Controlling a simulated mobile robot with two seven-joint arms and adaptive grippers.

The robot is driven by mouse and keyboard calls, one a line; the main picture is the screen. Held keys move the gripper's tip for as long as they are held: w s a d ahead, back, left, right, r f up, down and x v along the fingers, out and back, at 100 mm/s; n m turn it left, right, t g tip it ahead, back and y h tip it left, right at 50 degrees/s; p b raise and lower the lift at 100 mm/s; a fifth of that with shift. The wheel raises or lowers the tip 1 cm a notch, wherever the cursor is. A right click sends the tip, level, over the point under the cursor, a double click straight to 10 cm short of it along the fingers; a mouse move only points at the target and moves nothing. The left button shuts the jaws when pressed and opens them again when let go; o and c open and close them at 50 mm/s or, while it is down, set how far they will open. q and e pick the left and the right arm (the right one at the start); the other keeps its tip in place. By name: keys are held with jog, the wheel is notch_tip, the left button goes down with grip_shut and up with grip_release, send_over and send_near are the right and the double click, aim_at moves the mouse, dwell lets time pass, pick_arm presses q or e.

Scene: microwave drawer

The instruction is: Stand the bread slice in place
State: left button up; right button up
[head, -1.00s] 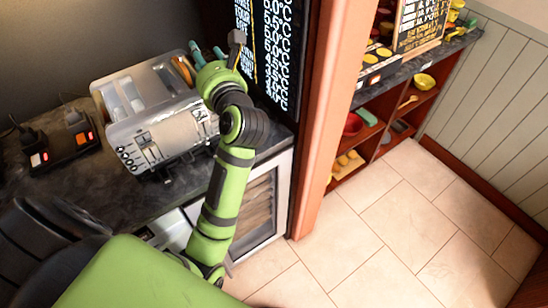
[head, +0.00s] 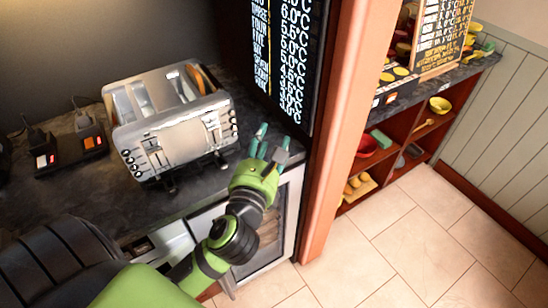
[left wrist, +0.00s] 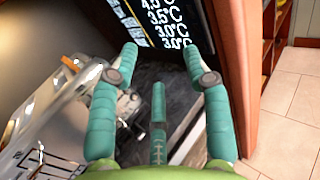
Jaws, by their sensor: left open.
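A silver toaster (head: 180,143) with several slots stands on the dark counter; it also shows in the left wrist view (left wrist: 50,118). The brown bread slice (head: 204,79) is in the toaster's rightmost slot, with only its top edge showing. A small orange-brown bit of it shows in the left wrist view (left wrist: 70,63). Its lower part is hidden, and I cannot tell whether it leans. My left gripper (head: 268,143) is open and empty, to the right of the toaster near the counter's edge and apart from the slice. The left wrist view shows its teal fingers (left wrist: 161,75) spread. My right gripper is not in view.
A black menu board (head: 283,60) stands behind the counter, next to an orange-brown post (head: 335,130). Dark boxes with lit switches (head: 92,140) sit left of the toaster. A red shelf with bowls (head: 400,130) stands at right. The tiled floor (head: 400,235) is clear.

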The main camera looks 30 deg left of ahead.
pick_arm(q)
jog(key=shift+s+d+f+m+h, duration=0.2)
jog(key=shift+s+d+f+h, duration=0.1)
jog(key=shift+d+f, duration=0.15)
jog(key=shift+s+d+f+m+h, duration=0.25)
jog(key=shift+d+f+h, duration=0.1)
jog(key=shift+d, duration=0.15)
